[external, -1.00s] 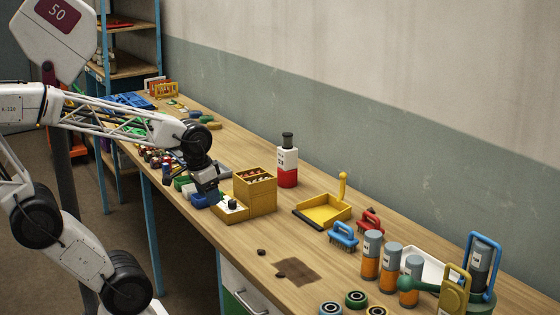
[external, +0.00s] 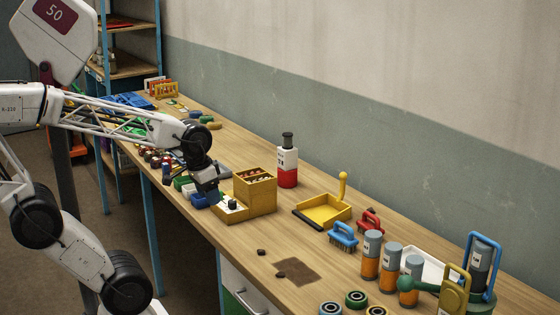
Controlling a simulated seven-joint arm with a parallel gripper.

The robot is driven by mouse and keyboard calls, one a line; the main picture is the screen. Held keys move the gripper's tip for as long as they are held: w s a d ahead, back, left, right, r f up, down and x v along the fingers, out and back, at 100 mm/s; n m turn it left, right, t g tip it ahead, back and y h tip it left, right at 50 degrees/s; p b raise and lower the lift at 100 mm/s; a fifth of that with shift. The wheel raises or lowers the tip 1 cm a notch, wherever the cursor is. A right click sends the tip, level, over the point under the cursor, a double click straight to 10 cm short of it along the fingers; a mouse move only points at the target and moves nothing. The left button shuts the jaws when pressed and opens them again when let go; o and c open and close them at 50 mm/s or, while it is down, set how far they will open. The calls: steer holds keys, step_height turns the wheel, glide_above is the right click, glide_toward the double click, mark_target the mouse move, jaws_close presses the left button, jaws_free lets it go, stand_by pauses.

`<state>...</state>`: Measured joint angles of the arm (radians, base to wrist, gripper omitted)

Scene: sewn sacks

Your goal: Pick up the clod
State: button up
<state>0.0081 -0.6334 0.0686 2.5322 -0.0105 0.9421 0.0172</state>
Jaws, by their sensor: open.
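A small dark brown clod (external: 262,252) lies on the bare wooden bench top near its front edge. A second small dark lump (external: 281,275) lies at the left edge of a flat brown patch (external: 298,271); I cannot tell the two lumps apart by kind. My gripper (external: 213,194) is open, farther back along the bench, above the blue bin and beside the yellow box. It is well away from both lumps. Its fingertips are small and dark, and partly hard to make out.
A yellow box (external: 262,198) with small items stands beside my gripper. A red-and-white bottle (external: 288,165), a yellow dustpan (external: 325,209), a blue brush (external: 343,234) and orange-grey cylinders (external: 371,256) stand farther right. The bench between the yellow box and the clod is clear.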

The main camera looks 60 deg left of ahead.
steer(key=shift+c, duration=0.2)
stand_by(0.5)
steer(key=m+g, duration=0.2)
steer(key=g, duration=0.1)
glide_toward(262, 251)
steer(key=shift+a+f, duration=0.3)
steer(key=shift+f, duration=0.1)
steer(key=shift+w+f, duration=0.2)
steer(key=shift+f, duration=0.1)
steer(key=shift+f, duration=1.2)
steer(key=shift+f, duration=0.1)
